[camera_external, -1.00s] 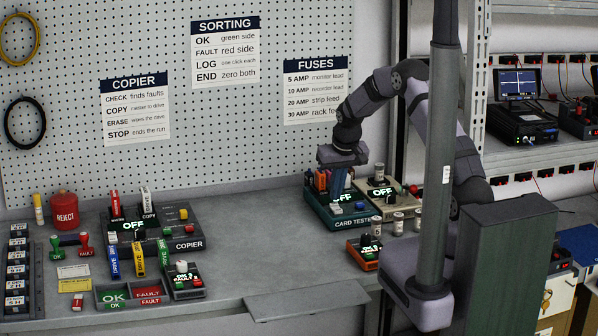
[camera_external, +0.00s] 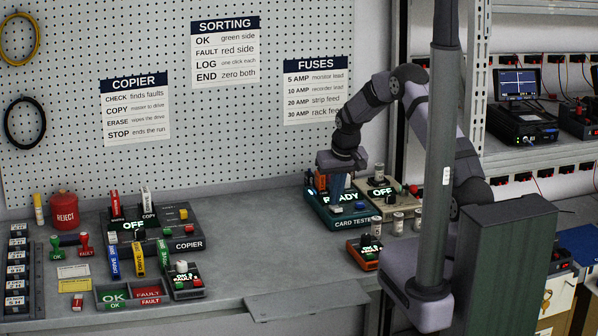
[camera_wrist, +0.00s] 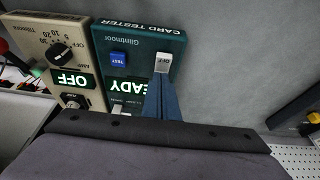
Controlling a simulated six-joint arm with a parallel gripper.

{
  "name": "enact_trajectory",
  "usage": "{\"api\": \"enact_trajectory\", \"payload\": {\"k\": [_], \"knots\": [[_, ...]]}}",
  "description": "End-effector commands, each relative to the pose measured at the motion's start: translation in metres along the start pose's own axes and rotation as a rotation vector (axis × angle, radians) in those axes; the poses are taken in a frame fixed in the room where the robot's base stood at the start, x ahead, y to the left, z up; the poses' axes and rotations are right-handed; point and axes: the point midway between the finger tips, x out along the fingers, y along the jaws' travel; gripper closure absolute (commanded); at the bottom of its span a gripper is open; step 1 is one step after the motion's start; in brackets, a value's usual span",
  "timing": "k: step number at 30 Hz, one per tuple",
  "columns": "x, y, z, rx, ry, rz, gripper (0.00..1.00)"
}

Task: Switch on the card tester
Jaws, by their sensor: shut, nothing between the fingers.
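The card tester (camera_external: 333,217) is a teal box at the back right of the bench, and its display reads READY. It also shows upside down in the wrist view (camera_wrist: 138,36), with a blue TEST button (camera_wrist: 118,60) and a white rocker switch marked OFF (camera_wrist: 162,62). My gripper (camera_wrist: 158,82) is shut and empty, its blue fingertips right at the white switch. Whether they touch it I cannot tell. In the external view my gripper (camera_external: 337,190) points down over the tester's left part. The fingers partly cover the display in the wrist view.
A beige box with a dial (camera_external: 382,194), its display reading OFF, stands right beside the tester. Several cylinders (camera_external: 397,222) and a small orange-based device (camera_external: 366,251) sit in front. The copier (camera_external: 187,243) stands to the left. The bench between is clear.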

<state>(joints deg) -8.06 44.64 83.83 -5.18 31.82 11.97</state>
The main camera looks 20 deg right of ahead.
Motion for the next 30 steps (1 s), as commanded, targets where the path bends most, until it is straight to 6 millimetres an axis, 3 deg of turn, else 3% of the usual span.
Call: {"api": "enact_trajectory", "payload": {"k": [15,30], "knots": [[-0.006,0.000,0.015,0.000,-0.003,0.000,1.00],[-0.011,0.000,0.013,0.000,-0.002,0.000,1.00]]}}
